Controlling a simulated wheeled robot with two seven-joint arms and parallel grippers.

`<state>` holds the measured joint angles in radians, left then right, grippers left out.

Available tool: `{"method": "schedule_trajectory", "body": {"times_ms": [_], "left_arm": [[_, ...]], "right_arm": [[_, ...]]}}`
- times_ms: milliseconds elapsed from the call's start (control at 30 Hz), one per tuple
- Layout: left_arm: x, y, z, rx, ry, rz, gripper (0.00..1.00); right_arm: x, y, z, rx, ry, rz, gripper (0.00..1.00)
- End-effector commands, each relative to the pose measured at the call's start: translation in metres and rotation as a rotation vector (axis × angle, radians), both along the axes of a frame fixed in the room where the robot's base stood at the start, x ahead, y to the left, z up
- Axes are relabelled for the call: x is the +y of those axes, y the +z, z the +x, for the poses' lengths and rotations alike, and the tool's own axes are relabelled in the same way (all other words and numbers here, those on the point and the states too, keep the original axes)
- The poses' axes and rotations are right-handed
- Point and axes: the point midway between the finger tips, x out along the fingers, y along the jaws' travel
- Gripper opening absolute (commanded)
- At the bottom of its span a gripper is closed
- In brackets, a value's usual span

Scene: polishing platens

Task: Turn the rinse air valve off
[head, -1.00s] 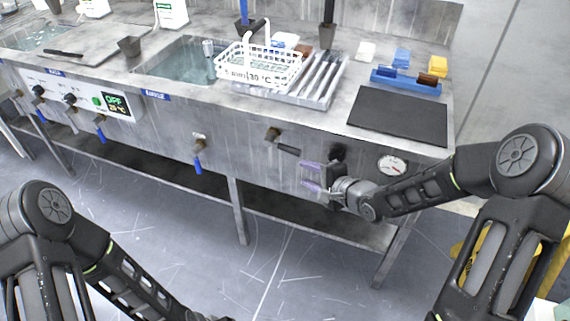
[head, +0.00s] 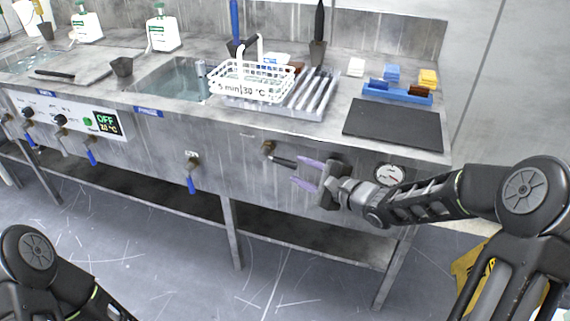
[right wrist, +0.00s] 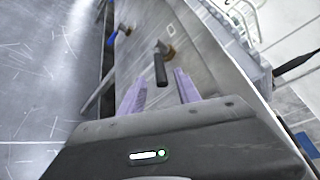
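A valve with a brass body (head: 268,147) and a black lever handle (head: 284,162) sits on the front panel of the steel bench, left of a round pressure gauge (head: 389,175). The handle points right and slightly down. My right gripper (head: 301,173) is open, its two purple fingers by the handle's free end. In the right wrist view the black handle (right wrist: 160,70) lies ahead of and between the spread fingers (right wrist: 160,86), with nothing gripped. I cannot tell whether a finger touches it. My left gripper is out of view; only part of that arm shows.
A blue-handled valve (head: 191,183) hangs further left on the panel, below the rinse sink (head: 170,82). A white basket (head: 252,83), a black mat (head: 395,130) and a blue tray (head: 397,93) rest on the bench. The bench's lower shelf (head: 310,238) is below.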

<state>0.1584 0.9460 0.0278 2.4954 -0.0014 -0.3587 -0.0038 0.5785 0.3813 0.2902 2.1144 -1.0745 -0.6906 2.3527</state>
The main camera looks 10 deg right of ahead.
Motion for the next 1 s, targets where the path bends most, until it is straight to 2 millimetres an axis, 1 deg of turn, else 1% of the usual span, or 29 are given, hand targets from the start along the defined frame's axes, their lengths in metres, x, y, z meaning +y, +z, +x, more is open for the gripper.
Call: {"method": "schedule_trajectory", "body": {"times_ms": [333, 500, 800, 867, 1000], "left_arm": [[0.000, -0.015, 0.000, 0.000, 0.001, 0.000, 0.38], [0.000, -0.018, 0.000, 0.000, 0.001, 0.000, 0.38], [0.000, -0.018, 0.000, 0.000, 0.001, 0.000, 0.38], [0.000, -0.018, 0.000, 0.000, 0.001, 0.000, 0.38], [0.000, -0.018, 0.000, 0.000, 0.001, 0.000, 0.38]], "right_arm": [[0.025, -0.013, 0.044, -0.001, 0.002, 0.001, 0.40], [0.032, -0.016, 0.058, 0.000, 0.000, 0.000, 0.40], [0.032, -0.015, 0.061, 0.000, -0.001, 0.000, 0.40], [0.032, -0.015, 0.061, 0.000, -0.001, 0.000, 0.36], [0.032, -0.015, 0.060, 0.000, -0.001, 0.000, 0.24]]}}
